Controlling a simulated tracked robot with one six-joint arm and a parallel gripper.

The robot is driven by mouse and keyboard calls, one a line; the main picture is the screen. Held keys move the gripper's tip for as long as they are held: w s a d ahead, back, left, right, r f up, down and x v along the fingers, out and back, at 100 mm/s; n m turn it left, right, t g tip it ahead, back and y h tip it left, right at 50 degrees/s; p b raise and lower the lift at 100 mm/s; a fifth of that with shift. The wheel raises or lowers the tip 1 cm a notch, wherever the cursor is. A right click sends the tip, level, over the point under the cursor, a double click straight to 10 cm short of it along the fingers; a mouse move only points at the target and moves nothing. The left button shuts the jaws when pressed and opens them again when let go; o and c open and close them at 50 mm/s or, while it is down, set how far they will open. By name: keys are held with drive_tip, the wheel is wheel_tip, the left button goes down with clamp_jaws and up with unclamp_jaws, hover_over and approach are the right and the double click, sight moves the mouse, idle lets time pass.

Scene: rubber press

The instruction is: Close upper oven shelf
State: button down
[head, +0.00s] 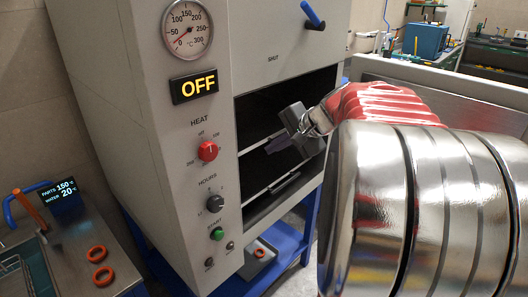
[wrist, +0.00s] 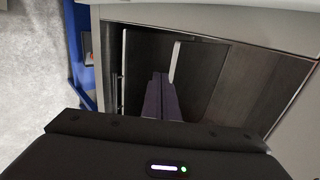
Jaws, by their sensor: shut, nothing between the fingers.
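The oven (head: 185,130) is a tall grey cabinet with a dark front opening in the head view. The upper oven shelf (head: 252,147) shows as a thin light edge across this opening, partly hidden behind my gripper. It appears about level with the opening; its exact depth is hard to tell. My gripper (head: 276,146) is at the opening, in front of the upper shelf, with its dark purple fingers together and empty. In the wrist view the shut fingers (wrist: 163,84) point into the dark interior, close to a pale strip (wrist: 175,62). Contact cannot be made out.
A lower shelf with a handle (head: 285,183) sits below in the opening. The oven door handle (head: 313,15) is blue, at the top. Dials and an OFF display (head: 194,85) are on the left panel. Orange rings (head: 97,253) lie on a bench at left.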

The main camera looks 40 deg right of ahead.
drive_tip(key=v, duration=0.2)
drive_tip(key=shift+s+r, duration=0.2)
drive_tip(key=shift+s, duration=0.05)
drive_tip(key=shift+d+f, duration=0.1)
idle(0.4)
drive_tip(key=s+a+f+n+g, duration=0.1)
drive_tip(key=s+f+n+g, duration=0.1)
drive_tip(key=s+f, duration=0.25)
drive_tip(key=s+a+f+n, duration=0.1)
drive_tip(key=s+a+n, duration=0.3)
drive_tip(key=a, duration=0.5)
drive_tip(key=s+a+f+n+g+h, duration=0.1)
drive_tip(key=s+a+n, duration=0.3)
drive_tip(key=a, duration=0.5)
drive_tip(key=s+a+f+n, duration=0.2)
drive_tip(key=s+a+n, duration=0.2)
drive_tip(key=a, duration=0.5)
drive_tip(key=shift+s+a+n+g+h, duration=0.3)
drive_tip(key=shift+s+a+n, duration=0.1)
drive_tip(key=shift+n, duration=0.5)
drive_tip(key=shift+f, duration=0.15)
drive_tip(key=shift+d, duration=0.1)
